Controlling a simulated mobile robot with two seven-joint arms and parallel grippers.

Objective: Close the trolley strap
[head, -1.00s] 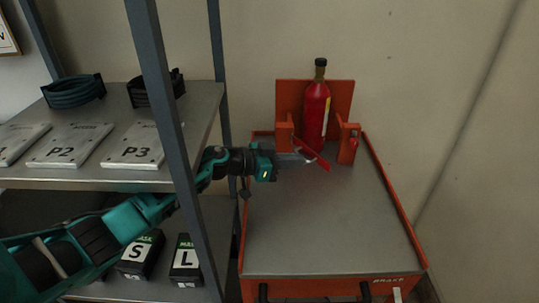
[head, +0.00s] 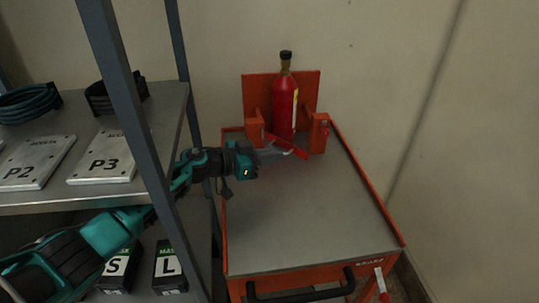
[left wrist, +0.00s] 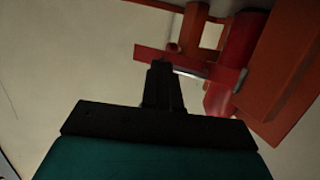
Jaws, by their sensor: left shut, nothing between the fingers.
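The trolley (head: 310,215) is orange with a grey top. A red gas cylinder (head: 284,105) stands upright at its back between two orange posts. The red strap (head: 287,146) slants from the left post (head: 254,127) across the cylinder's lower front. Its free end points forward and right, apart from the right post (head: 319,133). My left gripper (head: 275,154) is shut and empty at the near side of the strap. In the left wrist view the fingers (left wrist: 162,85) are at the strap (left wrist: 192,66); whether they touch it I cannot tell. My right gripper is out of view.
A grey shelf rack (head: 120,197) stands left of the trolley, its upright (head: 140,130) in front of my left arm. It holds labelled plates, coiled hoses and black boxes. The trolley top in front of the strap is clear. A black handle (head: 300,295) is at the trolley's front.

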